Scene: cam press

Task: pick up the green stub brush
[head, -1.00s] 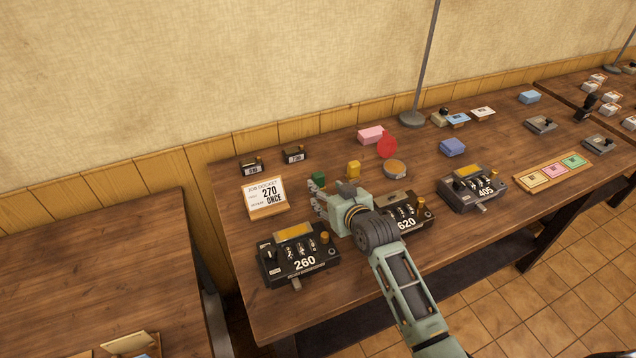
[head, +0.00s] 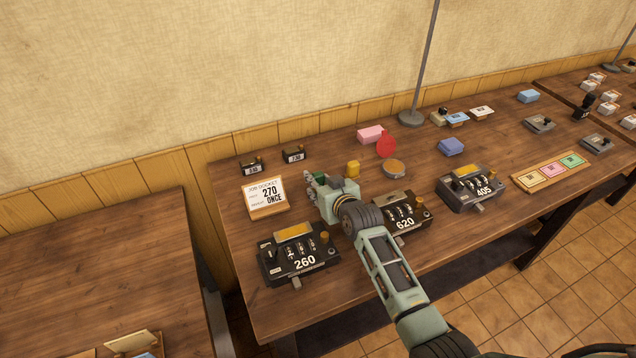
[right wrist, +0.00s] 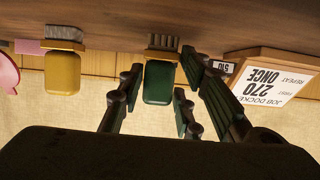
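The green stub brush (head: 320,177) stands on the table, mostly hidden by my right gripper in the head view. The right wrist view, which is upside down, shows its green block (right wrist: 158,82) with the bristles toward the tabletop. My right gripper (head: 316,186) is open; its fingers (right wrist: 160,100) lie on both sides of the green brush, with visible gaps at the block. My left gripper is not in view.
A yellow brush (head: 353,169) stands just right of the green one. The job docket stand (head: 264,197) is to the left. Counter units marked 260 (head: 298,255) and 620 (head: 402,215) stand nearer the front. A round tin (head: 394,169) and red disc (head: 386,144) are further right.

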